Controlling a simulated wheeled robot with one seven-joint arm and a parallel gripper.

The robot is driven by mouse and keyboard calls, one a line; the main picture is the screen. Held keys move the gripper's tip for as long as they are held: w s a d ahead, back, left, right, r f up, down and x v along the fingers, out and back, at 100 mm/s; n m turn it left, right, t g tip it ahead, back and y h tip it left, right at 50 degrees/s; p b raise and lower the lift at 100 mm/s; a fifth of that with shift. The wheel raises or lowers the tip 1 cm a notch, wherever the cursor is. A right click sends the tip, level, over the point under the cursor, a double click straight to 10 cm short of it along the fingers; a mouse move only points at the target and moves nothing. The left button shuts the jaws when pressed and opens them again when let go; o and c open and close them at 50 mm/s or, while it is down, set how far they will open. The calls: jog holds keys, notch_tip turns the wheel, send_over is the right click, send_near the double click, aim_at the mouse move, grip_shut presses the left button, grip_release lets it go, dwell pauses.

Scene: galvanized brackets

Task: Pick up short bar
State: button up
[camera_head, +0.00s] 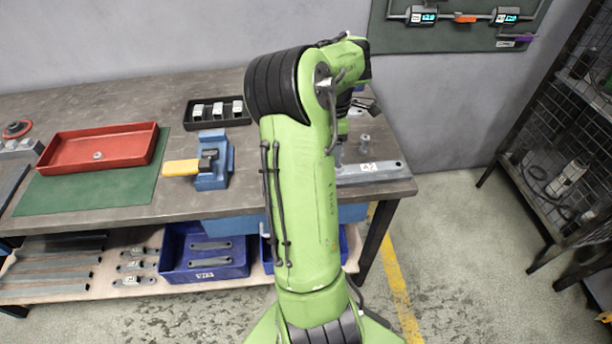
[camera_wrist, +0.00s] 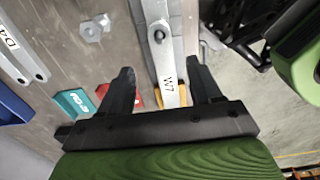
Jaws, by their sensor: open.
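In the wrist view, a grey galvanized bar (camera_wrist: 167,70) with a hole and a tag that seems to read W7 lies between the two black fingers of my gripper (camera_wrist: 160,80). The fingers are apart, with a gap visible on the left side; I cannot tell the height between fingers and bar. In the head view, a grey bar with a white tag (camera_head: 385,172) lies at the right end of the bench, partly behind my arm. My gripper is hidden there. A second bar (camera_wrist: 22,50), tagged D4, lies at left in the wrist view. I cannot tell which is the short bar.
The bench (camera_head: 110,100) holds a red tray (camera_head: 75,155) on a green mat, a blue vise-like fixture (camera_head: 214,165) and a black tray (camera_head: 238,118). A bolt-like part (camera_wrist: 92,30) lies near the bar. Blue bins (camera_head: 205,272) and bars fill the lower shelf. A mesh rack stands right.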

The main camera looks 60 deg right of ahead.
jog(key=f+b, duration=0.1)
jog(key=f, duration=0.4)
jog(key=shift+s+a+f+b, duration=0.1)
jog(key=shift+a+f+b, duration=0.1)
jog(key=shift+f+b, duration=0.2)
jog(key=shift+r, duration=0.1)
grip_shut()
